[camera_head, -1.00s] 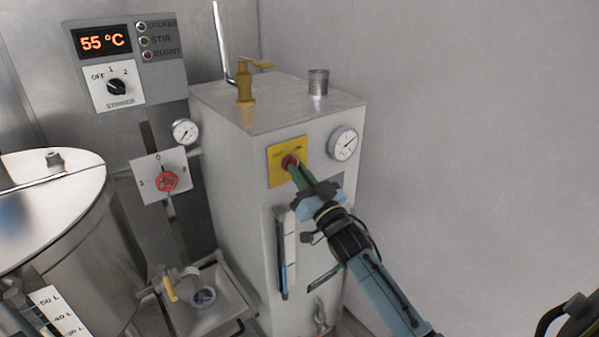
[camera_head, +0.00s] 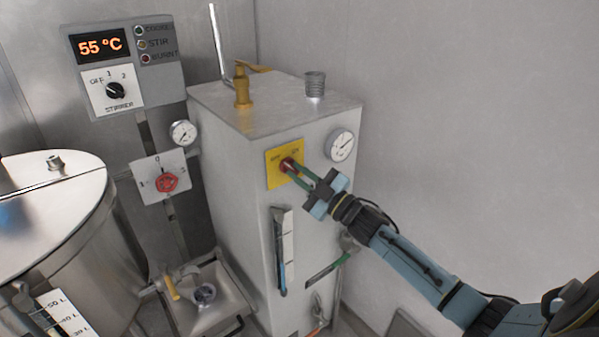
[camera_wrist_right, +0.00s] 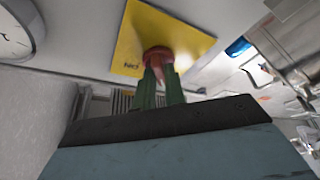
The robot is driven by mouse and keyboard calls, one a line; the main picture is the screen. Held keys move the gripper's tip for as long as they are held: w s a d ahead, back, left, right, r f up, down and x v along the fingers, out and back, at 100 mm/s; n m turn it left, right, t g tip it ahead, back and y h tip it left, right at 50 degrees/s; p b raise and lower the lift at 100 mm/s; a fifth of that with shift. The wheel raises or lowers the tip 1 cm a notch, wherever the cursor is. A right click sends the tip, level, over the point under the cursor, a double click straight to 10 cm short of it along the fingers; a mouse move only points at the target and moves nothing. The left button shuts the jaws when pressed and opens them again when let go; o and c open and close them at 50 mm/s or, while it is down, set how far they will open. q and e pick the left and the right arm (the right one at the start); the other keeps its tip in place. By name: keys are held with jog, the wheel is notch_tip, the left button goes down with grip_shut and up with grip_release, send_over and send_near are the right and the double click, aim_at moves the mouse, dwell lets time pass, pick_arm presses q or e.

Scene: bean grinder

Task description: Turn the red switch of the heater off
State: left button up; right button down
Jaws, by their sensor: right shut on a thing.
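The heater (camera_head: 237,190) is a tall grey metal box in the middle of the head view. A yellow plate (camera_head: 272,172) with dark lettering is on its front, and the red switch (camera_head: 286,166) sits on that plate. My right gripper (camera_head: 290,167) reaches in from the right, and its green fingers are shut on the red switch. In the right wrist view, the switch (camera_wrist_right: 157,53) is between the fingertips in front of the yellow plate (camera_wrist_right: 185,32), with "ON" lettering beside it. The fingers partly hide the switch. My left gripper is not in view.
A gauge (camera_head: 341,145) is close to the right of the plate, and a sight glass (camera_head: 283,250) is below it. A steel vessel (camera_head: 75,240) stands at far left.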

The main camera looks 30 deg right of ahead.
jog(key=shift+n+g+y, duration=0.3)
jog(key=shift+n, duration=0.5)
jog(key=c, duration=1.5)
grip_release()
jog(key=shift+o, duration=0.2)
jog(key=v, duration=1.3)
jog(key=shift+s, duration=0.2)
jog(key=shift+d+f, duration=0.15)
